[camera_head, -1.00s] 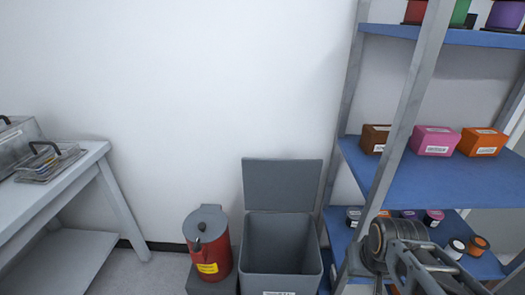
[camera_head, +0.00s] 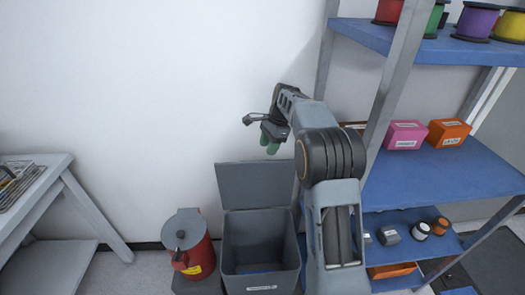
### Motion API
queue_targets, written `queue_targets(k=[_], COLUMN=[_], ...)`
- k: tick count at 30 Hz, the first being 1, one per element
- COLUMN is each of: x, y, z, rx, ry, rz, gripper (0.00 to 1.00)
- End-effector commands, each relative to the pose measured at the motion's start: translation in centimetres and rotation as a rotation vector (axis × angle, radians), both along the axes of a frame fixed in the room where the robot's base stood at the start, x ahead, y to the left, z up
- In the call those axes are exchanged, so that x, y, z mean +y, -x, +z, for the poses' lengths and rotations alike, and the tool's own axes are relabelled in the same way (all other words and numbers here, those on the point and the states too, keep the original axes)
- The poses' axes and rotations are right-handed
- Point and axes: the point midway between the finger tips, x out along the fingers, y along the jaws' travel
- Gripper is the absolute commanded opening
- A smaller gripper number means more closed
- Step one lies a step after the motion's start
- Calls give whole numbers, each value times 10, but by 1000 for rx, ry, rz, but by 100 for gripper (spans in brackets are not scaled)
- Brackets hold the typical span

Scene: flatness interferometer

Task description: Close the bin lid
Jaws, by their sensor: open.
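A grey bin (camera_head: 262,250) stands on the floor against the wall, with a white label on its front. Its grey lid (camera_head: 252,185) is open, standing upright at the bin's back edge and leaning near the wall. Something blue shows at the bottom of the bin. My gripper (camera_head: 268,138) is open, above and slightly right of the lid's top edge, apart from it in the picture. My arm covers the right side of the bin area and part of the shelf.
A red canister (camera_head: 190,250) with a grey lid stands left of the bin. A shelf unit (camera_head: 440,170) with blue boards holds boxes and spools at the right. A grey table (camera_head: 50,195) stands at the left.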

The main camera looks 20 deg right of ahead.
Motion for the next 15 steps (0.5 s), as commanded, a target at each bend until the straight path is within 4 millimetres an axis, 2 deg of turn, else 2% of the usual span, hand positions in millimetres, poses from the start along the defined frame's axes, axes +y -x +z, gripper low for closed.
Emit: queue_targets(k=[1, 6, 15], x=[-5, -17, -19], y=[-15, -43, -57], z=[-2, -18, -41], rx=[39, 139, 209], ry=[-22, -74, -104], rz=[-72, -262, -383], gripper=[42, 42, 42])
